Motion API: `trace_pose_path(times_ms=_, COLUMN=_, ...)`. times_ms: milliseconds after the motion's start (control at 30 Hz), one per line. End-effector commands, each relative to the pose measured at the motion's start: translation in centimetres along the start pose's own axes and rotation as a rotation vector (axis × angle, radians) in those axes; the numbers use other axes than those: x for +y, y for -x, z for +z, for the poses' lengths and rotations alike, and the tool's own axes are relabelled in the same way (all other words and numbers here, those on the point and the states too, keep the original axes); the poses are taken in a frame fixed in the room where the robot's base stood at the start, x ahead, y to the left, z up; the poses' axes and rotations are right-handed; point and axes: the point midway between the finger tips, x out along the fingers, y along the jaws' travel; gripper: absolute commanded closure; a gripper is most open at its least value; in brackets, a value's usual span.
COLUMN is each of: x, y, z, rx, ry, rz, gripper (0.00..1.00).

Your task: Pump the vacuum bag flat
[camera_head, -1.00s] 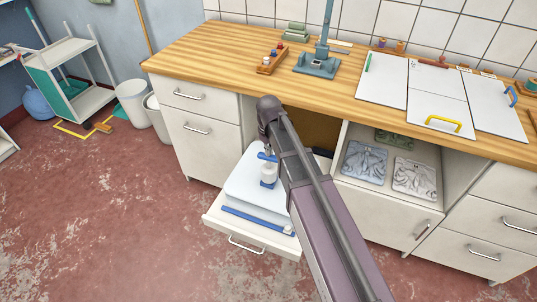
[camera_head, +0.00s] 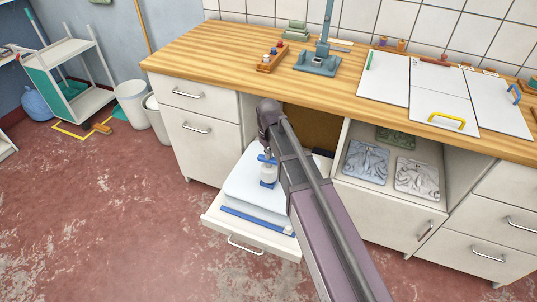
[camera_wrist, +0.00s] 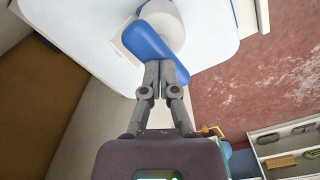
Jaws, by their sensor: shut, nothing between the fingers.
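The vacuum bag (camera_head: 243,190) is a white, rounded slab with a blue strip along its front edge. It lies in a pulled-out drawer, and its right side is hidden behind my arm. A small pump with a white body (camera_head: 268,176) and a blue handle (camera_head: 265,158) stands upright on the bag. In the wrist view the blue handle (camera_wrist: 148,42) lies across the white pump body (camera_wrist: 165,22). My gripper (camera_wrist: 158,66) is shut, with its fingertips over the handle and nothing between them. Whether the tips touch the handle is unclear. My arm hides the gripper in the head view.
The open drawer (camera_head: 213,213) juts out below the wooden worktop (camera_head: 215,62). To the right, an open compartment holds several crumpled flat packs (camera_head: 365,162). A blue-grey press stand (camera_head: 318,62) stands on the worktop. The red floor in front is clear.

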Motion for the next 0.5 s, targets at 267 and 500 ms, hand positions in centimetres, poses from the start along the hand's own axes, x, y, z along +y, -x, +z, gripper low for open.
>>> trace_pose_path(times_ms=267, x=0.0, y=-1.0, z=0.0, rx=0.0, ry=0.0, rz=0.0, gripper=1.0)
trace_pose_path(times_ms=500, x=0.0, y=-1.6, z=0.0, rx=0.0, ry=0.0, rz=0.0, gripper=1.0)
